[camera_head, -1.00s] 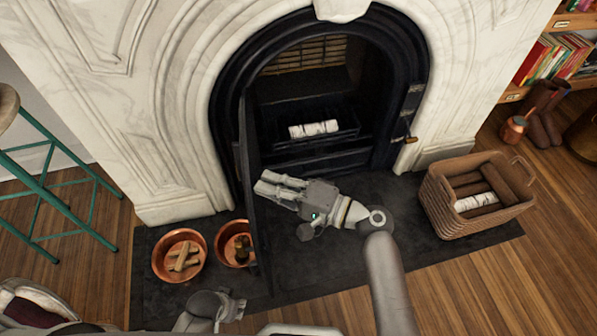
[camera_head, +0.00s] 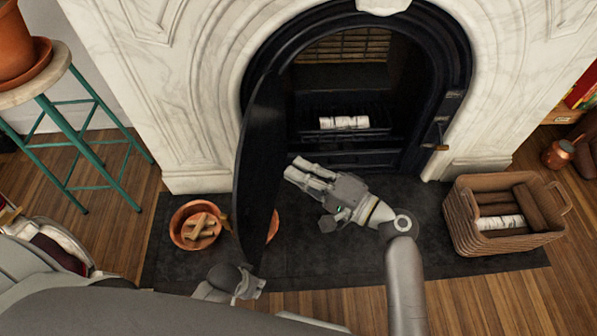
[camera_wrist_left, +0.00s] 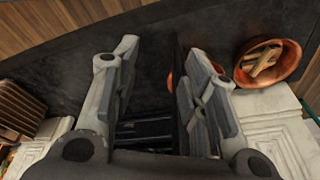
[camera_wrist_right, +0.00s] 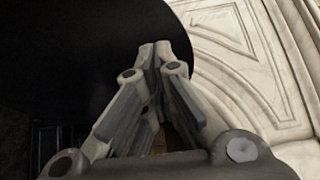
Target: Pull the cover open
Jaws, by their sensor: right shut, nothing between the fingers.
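The black arched cover (camera_head: 262,165) of the fireplace stands swung out on its left side, its inner face turned toward the opening. My right gripper (camera_head: 298,170) is shut and empty, its fingertips close to the cover's inner face; I cannot tell if they touch. In the right wrist view the closed fingers (camera_wrist_right: 157,50) are in front of the black cover (camera_wrist_right: 80,55). My left gripper (camera_head: 243,284) is low near the cover's bottom corner. In the left wrist view its fingers (camera_wrist_left: 158,65) are apart, and the cover's thin dark edge (camera_wrist_left: 179,65) shows between them.
A copper pan (camera_head: 197,225) with wood pieces is left of the cover; another copper pan (camera_head: 273,226) is mostly hidden behind it. A wicker basket (camera_head: 462,225) with logs stands right. A teal-legged stool (camera_head: 75,140) holds a pot. The firebox (camera_head: 345,75) is exposed.

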